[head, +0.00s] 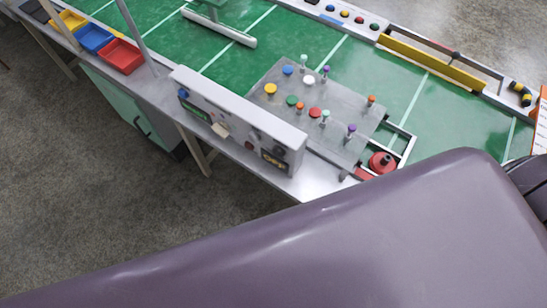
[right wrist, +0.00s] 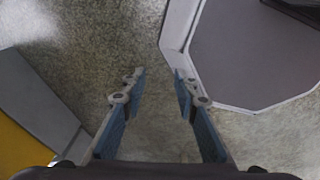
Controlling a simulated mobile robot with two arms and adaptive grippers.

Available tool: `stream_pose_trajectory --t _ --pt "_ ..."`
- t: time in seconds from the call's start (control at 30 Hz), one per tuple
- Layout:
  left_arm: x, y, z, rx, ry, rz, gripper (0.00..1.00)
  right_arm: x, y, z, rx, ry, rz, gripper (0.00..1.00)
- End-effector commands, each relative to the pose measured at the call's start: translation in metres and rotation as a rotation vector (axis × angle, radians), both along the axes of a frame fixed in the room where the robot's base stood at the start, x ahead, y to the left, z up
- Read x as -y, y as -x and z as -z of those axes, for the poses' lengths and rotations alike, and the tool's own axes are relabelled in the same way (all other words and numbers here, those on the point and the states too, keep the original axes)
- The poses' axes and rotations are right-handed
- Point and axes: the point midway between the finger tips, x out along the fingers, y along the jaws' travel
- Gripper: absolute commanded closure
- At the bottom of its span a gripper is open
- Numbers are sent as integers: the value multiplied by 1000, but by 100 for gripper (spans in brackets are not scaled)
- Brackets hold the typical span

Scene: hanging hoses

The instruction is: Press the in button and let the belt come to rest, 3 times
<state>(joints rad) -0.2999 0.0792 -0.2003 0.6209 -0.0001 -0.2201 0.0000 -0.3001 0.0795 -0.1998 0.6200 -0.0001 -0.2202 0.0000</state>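A grey control box (head: 240,118) stands along the near edge of the green belt (head: 290,45) in the head view. Its front panel carries a blue button (head: 183,93), a green label (head: 196,112), a pale switch (head: 220,130) and a dark display (head: 273,160). The lettering is too small to tell which is the in button. My right gripper (right wrist: 157,80) is open and empty in the right wrist view, with bare floor behind its fingers. It is apart from the control box. My left gripper is not in view.
A clear plate (head: 262,98) with several coloured knobs lies on the belt behind the box. A red round piece (head: 381,162) sits by a metal frame. Yellow, blue and red bins (head: 120,55) stand at the left. Floor in front of the table is clear.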

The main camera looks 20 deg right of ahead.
Motion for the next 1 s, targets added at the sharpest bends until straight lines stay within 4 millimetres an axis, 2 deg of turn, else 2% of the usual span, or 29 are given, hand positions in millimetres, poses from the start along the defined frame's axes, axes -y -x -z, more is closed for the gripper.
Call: stream_pose_trajectory --t 0.03,0.23,1.0 --pt "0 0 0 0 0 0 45 0 0 0 0 0 0 80" --pt "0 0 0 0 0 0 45 0 0 0 0 0 0 100" --pt "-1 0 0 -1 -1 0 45 0 0 0 0 0 0 100"
